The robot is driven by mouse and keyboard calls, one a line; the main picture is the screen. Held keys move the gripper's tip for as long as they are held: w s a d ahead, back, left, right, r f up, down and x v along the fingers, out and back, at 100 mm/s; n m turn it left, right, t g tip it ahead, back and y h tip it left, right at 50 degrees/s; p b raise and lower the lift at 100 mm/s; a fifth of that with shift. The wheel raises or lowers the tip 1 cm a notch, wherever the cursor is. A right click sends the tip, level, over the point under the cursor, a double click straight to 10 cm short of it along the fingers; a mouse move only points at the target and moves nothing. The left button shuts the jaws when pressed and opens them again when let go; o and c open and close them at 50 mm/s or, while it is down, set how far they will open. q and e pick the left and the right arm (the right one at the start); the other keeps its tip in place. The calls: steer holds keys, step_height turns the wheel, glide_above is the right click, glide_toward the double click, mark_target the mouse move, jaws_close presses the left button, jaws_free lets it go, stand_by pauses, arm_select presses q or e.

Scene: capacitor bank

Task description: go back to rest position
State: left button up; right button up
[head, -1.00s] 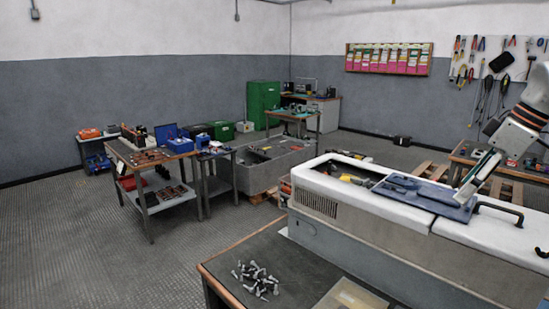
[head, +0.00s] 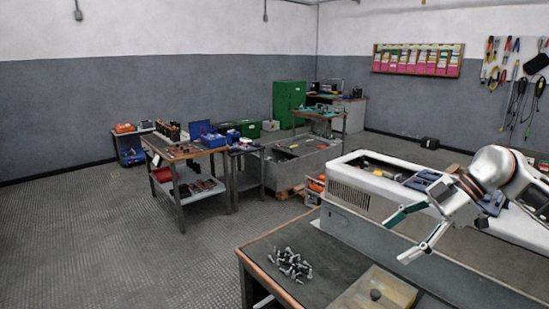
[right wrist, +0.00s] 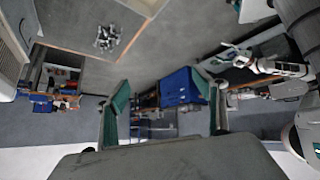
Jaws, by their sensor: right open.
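My right gripper (head: 395,240) is at the right of the head view, fingers spread apart and nothing between them. My left gripper is outside the head view. A pale arm with a gripper-like end (right wrist: 240,60), seemingly my left one, shows at the right of the right wrist view, too small to read its fingers.
A dark-topped workbench (head: 330,258) with a pile of metal bolts (head: 290,264) and a shallow tray (head: 405,290) is at the front. The cabinet's open top stands behind the gripper. A cluttered table (head: 185,150) stands left, with open floor (head: 90,220) beside it.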

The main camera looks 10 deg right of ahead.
steer(key=a+f+n+t+y, duration=0.15)
steer(key=a+f+y, duration=0.3)
steer(key=a, duration=0.65)
steer(key=a+f+n+t+y, duration=0.1)
steer(key=a+f+t+y, duration=0.3)
steer(key=a, duration=0.6)
steer(key=s+d+f+m+t+h, duration=0.1)
steer(key=s+f+m+t+h, duration=0.2)
steer(key=f+m+h, duration=0.45)
steer(key=s+f+m+t+h, duration=0.2)
steer(key=f+m+t+h, duration=0.15)
steer(key=f, duration=0.75)
steer(key=s+a+f+m+g+h, duration=0.1)
steer(key=s+f+g, duration=0.3)
steer(key=s+f, duration=0.8)
steer(key=shift+s+f+m+h, duration=0.2)
steer(key=shift+f+m+h, duration=0.3)
steer(key=shift+m+h, duration=0.2)
steer(key=shift+a, duration=0.1)
